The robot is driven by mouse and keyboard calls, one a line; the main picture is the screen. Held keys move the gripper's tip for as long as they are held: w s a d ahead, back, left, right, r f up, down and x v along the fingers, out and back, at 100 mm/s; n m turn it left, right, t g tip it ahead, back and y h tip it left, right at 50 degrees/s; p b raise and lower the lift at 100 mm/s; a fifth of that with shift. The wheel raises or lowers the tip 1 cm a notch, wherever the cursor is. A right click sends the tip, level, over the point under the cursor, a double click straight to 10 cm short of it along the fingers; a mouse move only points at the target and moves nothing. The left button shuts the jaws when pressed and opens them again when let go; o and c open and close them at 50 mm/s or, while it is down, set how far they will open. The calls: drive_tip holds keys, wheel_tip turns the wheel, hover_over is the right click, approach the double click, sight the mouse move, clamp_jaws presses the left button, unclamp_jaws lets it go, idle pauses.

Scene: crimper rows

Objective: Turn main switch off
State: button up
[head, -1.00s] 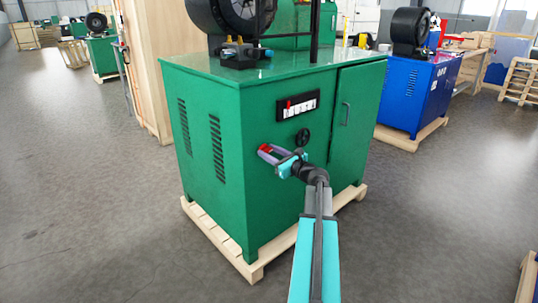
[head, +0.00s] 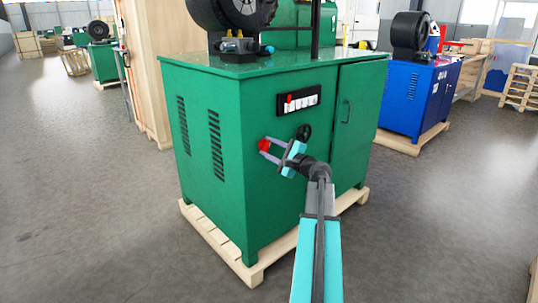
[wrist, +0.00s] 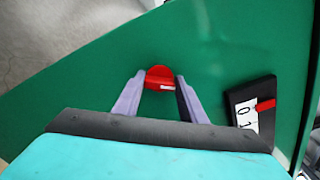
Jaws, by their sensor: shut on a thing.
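The main switch is a red knob (head: 264,145) on the front of the green machine cabinet (head: 290,190). It also shows in the wrist view as a red round knob (wrist: 160,76) with a small white mark. My gripper (head: 268,147) has its two grey-violet fingers on either side of the knob. In the wrist view my gripper (wrist: 160,84) is shut on the knob, with one finger at its left and one at its right. The fingers hide part of the knob's sides.
A black panel (head: 299,101) with white labels and a red lever sits up and right of the knob. The cabinet stands on a wooden pallet (head: 266,262). The floor in front is clear.

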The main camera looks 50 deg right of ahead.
drive_tip(key=n+b, duration=0.1)
drive_tip(key=n, duration=0.1)
drive_tip(key=n+b, duration=0.2)
drive_tip(key=shift+f+b, duration=0.3)
drive_tip(key=shift+r+n+b, duration=0.1)
drive_tip(key=shift+n+b, duration=0.6)
drive_tip(key=shift+n, duration=0.4)
drive_tip(key=o, duration=1.1)
drive_tip(key=shift+c, duration=0.2)
drive_tip(key=shift+r, duration=0.1)
drive_tip(key=s+a+p, duration=0.1)
drive_tip(key=s+p, duration=0.2)
drive_tip(key=s, duration=1)
drive_tip(key=shift+s, duration=0.4)
